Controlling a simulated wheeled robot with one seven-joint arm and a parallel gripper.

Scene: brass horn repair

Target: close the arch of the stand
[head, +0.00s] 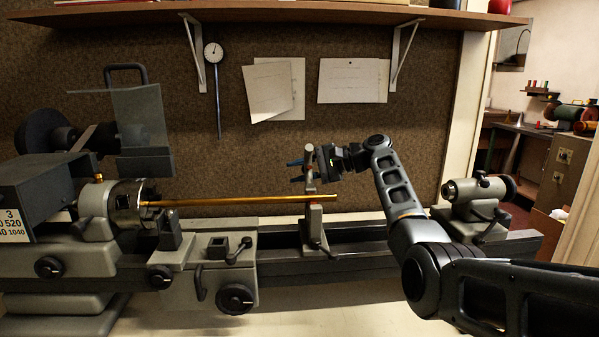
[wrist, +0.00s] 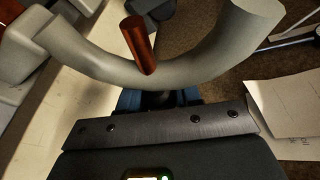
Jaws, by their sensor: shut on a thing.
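The stand (head: 315,222) is a grey post on the lathe bed, with a long brass tube (head: 255,200) running to it from the left. Its grey arch (head: 309,168) rises upright above the tube, seen nearly edge-on. In the wrist view the arch (wrist: 200,62) is a thick curved band with a copper-coloured pin (wrist: 139,45) on it. My gripper (head: 296,172) reaches in from the right and is shut on the arch, its blue fingertips showing past it. In the wrist view the fingers (wrist: 157,98) are mostly hidden below the band.
The chuck (head: 130,203) holds the tube's left end. The tailstock (head: 478,195) stands at the right of the bed. A clear guard (head: 140,120) is at the left. A shelf (head: 300,12) and pinned papers (head: 353,80) are on the wall behind.

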